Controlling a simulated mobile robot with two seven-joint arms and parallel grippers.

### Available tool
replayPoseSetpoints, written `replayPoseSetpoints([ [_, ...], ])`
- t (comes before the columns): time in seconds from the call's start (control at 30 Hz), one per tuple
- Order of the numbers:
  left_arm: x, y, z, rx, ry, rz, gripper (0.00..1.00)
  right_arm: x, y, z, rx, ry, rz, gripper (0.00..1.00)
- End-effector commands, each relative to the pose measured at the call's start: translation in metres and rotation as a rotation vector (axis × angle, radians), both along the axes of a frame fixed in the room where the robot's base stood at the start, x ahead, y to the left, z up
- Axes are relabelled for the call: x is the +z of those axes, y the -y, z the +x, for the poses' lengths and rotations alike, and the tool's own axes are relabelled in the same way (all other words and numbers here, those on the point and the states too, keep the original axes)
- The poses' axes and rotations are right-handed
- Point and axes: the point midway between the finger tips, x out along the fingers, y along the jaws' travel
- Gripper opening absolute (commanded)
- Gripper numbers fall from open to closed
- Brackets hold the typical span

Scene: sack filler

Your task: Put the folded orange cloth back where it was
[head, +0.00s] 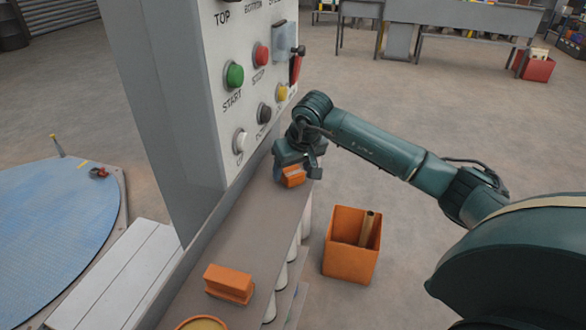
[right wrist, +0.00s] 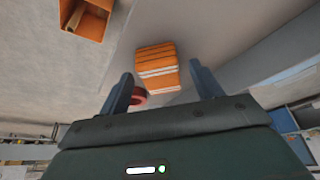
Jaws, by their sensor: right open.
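The folded orange cloth (head: 292,177) lies at the far end of the narrow grey ledge below the control panel. My right gripper (head: 297,165) is right at it and partly hides it in the head view. In the right wrist view the cloth (right wrist: 156,62) shows as an orange stack with pale stripes, just beyond and between the spread fingers of my right gripper (right wrist: 161,80). The fingers are open, and I cannot tell whether they touch the cloth. My left gripper is not in view.
An orange block (head: 229,283) and a round yellow-topped thing (head: 203,323) are nearer on the grey ledge (head: 235,235). The button panel (head: 245,90) rises beside it. An orange bin (head: 350,262) with a rolled item stands on the floor to the right. The ledge's middle is clear.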

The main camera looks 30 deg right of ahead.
Motion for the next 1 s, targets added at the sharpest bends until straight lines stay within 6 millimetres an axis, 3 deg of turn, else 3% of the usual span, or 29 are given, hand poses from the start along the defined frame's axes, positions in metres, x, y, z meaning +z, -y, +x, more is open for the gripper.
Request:
replayPoseSetpoints([
  [0.3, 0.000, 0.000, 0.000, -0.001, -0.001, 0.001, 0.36, 0.063, -0.001, -0.025, 0.001, 0.006, -0.002, 0.65],
  [0.5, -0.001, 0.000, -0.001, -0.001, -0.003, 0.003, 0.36, 0.092, -0.002, -0.037, 0.000, 0.003, 0.000, 0.65],
  [0.7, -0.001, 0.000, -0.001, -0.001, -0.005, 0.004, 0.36, 0.103, -0.003, -0.043, -0.001, 0.001, 0.000, 0.65],
  [1.0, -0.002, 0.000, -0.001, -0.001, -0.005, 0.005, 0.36, 0.104, -0.003, -0.043, -0.001, 0.000, 0.000, 0.65],
])
